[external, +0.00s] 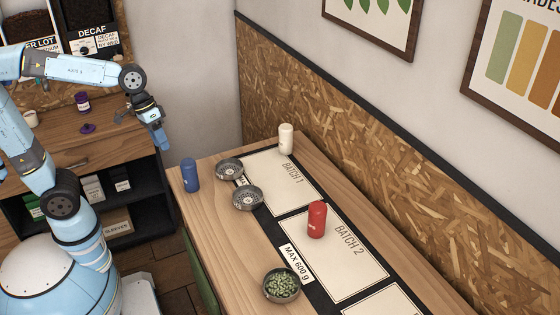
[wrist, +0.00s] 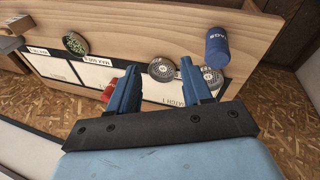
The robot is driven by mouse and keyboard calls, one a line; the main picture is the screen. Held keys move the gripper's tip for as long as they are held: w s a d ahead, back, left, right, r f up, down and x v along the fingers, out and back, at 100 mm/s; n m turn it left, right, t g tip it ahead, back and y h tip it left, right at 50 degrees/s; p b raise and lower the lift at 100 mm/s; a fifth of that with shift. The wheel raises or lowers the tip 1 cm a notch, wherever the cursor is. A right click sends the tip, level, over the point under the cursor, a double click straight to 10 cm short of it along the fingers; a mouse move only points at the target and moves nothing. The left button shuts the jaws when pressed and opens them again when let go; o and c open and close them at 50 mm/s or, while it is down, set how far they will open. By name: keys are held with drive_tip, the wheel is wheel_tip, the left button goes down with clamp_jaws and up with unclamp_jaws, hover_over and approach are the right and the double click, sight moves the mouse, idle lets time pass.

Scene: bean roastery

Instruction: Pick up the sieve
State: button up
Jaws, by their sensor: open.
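Two round grey metal dishes with speckled, perforated-looking insides sit on the wooden table, a farther one (external: 230,168) and a nearer one (external: 248,197). They also show in the wrist view, one at the fingertips' gap (wrist: 162,70) and one right of it (wrist: 212,78). A similar bowl holding green beans (external: 282,285) stands at the near end, also in the wrist view (wrist: 75,43). I cannot tell which is the sieve. My gripper (external: 160,140) is open and empty, left of the table and above it; its two blue fingers show in the wrist view (wrist: 159,72).
A blue canister (external: 190,175) stands at the table's left edge, near the farther dish. A white canister (external: 286,139) and a red canister (external: 317,219) stand on the table (external: 215,240). An osb-panelled wall (external: 400,190) borders it. Shelving (external: 140,180) stands at left.

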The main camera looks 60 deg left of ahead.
drive_tip(key=w+d+f+n+g+h, duration=0.2)
drive_tip(key=w+d+f, duration=0.2)
drive_tip(key=w+d, duration=0.35)
drive_tip(key=w+d+f+n+g+h, duration=0.1)
drive_tip(key=w+d+f+g+h, duration=0.1)
drive_tip(key=w+d+f, duration=0.5)
drive_tip(key=n+g+h, duration=0.4)
drive_tip(key=n+h, duration=0.1)
approach(266, 287)
drive_tip(key=w+a+r, duration=0.2)
drive_tip(key=a+r, duration=0.1)
drive_tip(key=shift+w+a+r, duration=0.1)
drive_tip(key=shift+w+r, duration=0.2)
drive_tip(key=shift+d+f+g, duration=0.3)
drive_tip(key=shift+d, duration=0.15)
drive_tip(key=x, duration=0.8)
drive_tip(key=shift+a, duration=0.15)
drive_tip(key=shift+s+x, duration=0.15)
drive_tip(key=shift+x, duration=1.25)
drive_tip(key=shift+s+x, duration=0.15)
drive_tip(key=shift+x, duration=1.25)
drive_tip(key=shift+a+r, duration=0.1)
drive_tip(key=shift+a, duration=0.05)
drive_tip(key=shift+c, duration=0.3)
clamp_jaws()
